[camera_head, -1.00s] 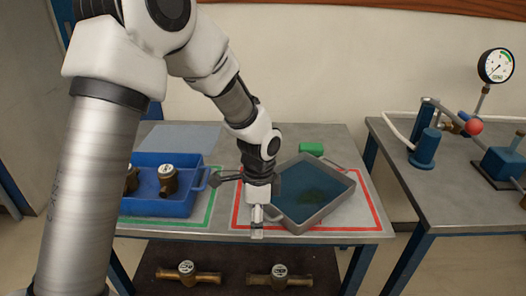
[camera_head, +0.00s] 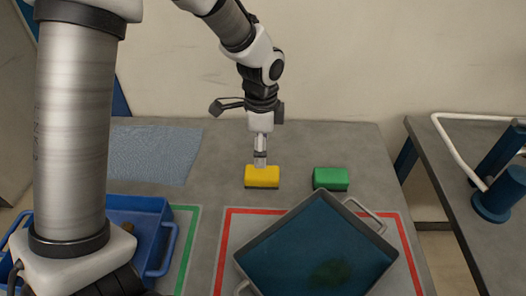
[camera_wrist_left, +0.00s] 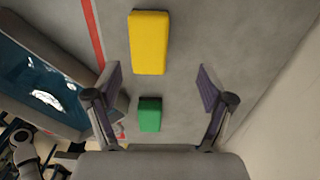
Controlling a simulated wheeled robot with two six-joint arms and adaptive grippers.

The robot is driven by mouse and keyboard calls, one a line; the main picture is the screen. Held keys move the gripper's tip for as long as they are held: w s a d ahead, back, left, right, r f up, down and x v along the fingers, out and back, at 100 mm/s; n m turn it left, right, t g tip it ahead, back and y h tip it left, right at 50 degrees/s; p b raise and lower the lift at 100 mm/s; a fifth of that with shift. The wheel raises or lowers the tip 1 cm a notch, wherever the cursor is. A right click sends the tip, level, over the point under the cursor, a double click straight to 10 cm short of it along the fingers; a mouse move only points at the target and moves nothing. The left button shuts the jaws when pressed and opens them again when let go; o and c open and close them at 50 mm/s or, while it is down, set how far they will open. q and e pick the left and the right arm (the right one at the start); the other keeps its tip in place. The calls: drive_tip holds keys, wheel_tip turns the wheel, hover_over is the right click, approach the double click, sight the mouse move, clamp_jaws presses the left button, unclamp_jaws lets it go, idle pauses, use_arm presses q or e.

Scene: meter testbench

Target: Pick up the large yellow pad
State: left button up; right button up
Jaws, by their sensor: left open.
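The large yellow pad (camera_head: 262,177) lies on the grey table, behind the red-outlined area. It also shows in the left wrist view (camera_wrist_left: 149,42), beyond the fingertips and between their lines. My left gripper (camera_head: 260,159) points down just behind or above the pad in the head view, where its fingers are seen edge-on. In the left wrist view the left gripper (camera_wrist_left: 160,84) is open, with nothing between its fingers. A smaller green pad (camera_head: 330,179) lies to the right of the yellow one; it shows in the wrist view (camera_wrist_left: 149,115) too. My right gripper is not in view.
A grey tray of dark liquid (camera_head: 376,255) stands in front of the pads, inside a red outline. A blue bin (camera_head: 158,214) stands at left, partly behind my arm. A blue-grey cloth (camera_head: 155,152) lies at the back left. The wall is behind the table.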

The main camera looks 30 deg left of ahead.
sight(262, 172)
use_arm(q)
drive_tip(key=shift+f, duration=0.45)
drive_tip(key=shift+s+d+f, duration=0.5)
drive_tip(key=shift+s+f, duration=0.15)
drive_tip(key=shift+f, duration=0.15)
wheel_tip(262, 172, down, 5)
drive_tip(key=shift+w+a+r, duration=0.1)
drive_tip(key=shift+r, duration=0.2)
drive_tip(key=shift+c, duration=0.7)
drive_tip(key=c, duration=1.1)
